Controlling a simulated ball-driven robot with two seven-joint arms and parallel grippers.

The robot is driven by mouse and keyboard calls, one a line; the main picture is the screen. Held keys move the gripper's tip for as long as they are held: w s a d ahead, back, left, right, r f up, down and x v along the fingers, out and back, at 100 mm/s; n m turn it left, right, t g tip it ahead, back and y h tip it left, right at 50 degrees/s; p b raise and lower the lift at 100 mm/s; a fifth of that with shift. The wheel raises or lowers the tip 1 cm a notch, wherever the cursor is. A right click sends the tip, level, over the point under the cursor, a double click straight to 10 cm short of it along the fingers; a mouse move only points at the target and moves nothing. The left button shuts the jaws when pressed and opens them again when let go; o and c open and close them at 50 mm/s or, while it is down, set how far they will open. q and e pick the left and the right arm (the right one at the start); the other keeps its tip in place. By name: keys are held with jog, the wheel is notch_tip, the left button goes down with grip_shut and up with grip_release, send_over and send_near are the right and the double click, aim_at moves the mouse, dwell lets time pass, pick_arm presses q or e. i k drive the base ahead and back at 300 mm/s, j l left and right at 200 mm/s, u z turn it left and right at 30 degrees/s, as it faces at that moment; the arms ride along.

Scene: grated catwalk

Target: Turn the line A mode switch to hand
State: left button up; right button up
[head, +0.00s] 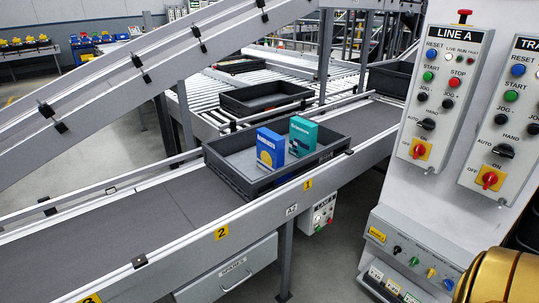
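The LINE A panel (441,90) is a tall, pale, tilted box at the right of the head view. Its mode switch (427,124) is a black knob in the lower half, below the jog buttons and above the red switch on a yellow plate. The words AUTO and HAND are printed near it. The knob is small here, and I cannot tell surely which word it points to. Neither of my grippers is in view, and nothing is seen touching the knob.
A similar panel (513,110) stands close on the right, cut by the picture edge. Below is a sloping box with small switches (420,262). To the left, a conveyor (160,213) carries a dark tray (235,182) with two boxes. A red-knobbed button (465,13) tops the LINE A panel.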

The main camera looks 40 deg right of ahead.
aim_at(427, 124)
jog(key=z, duration=2.3)
